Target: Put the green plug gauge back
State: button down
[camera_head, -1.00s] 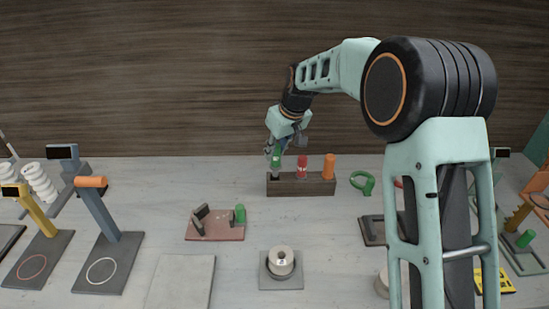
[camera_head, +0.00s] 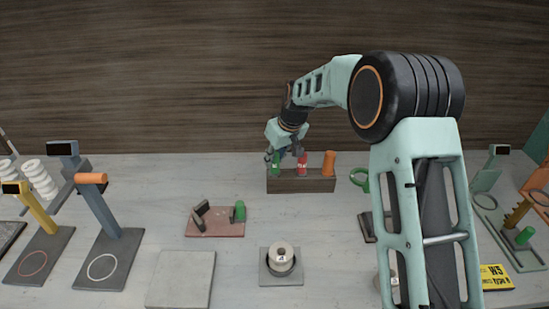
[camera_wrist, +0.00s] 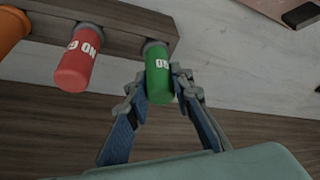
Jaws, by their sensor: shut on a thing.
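The green plug gauge (camera_wrist: 158,78) with white lettering is between the fingers of my gripper (camera_wrist: 162,88) in the wrist view. My gripper is shut on its handle. Its grey end (camera_wrist: 153,46) meets the leftmost place of the dark wooden rack (camera_wrist: 118,22); how deep it sits is hidden. In the head view my gripper (camera_head: 286,158) is low over the left part of the rack (camera_head: 320,185), and the green gauge (camera_head: 276,169) is partly covered by the fingers. The red plug gauge (camera_head: 302,164) stands beside it in the rack.
An orange gauge (camera_head: 329,162) stands at the rack's right end. A green ring (camera_head: 360,177) lies right of the rack.

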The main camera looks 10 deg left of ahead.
jog(key=c, duration=1.7)
grip_release()
jog(key=shift+f, duration=0.1)
jog(key=shift+r+p, duration=0.55)
jog(key=shift+r, duration=0.1)
jog(key=b+v, duration=0.1)
jog(key=v, duration=1)
jog(key=shift+s+d+r, duration=0.1)
jog(key=shift+s+r, duration=0.05)
jog(key=shift+r, duration=0.05)
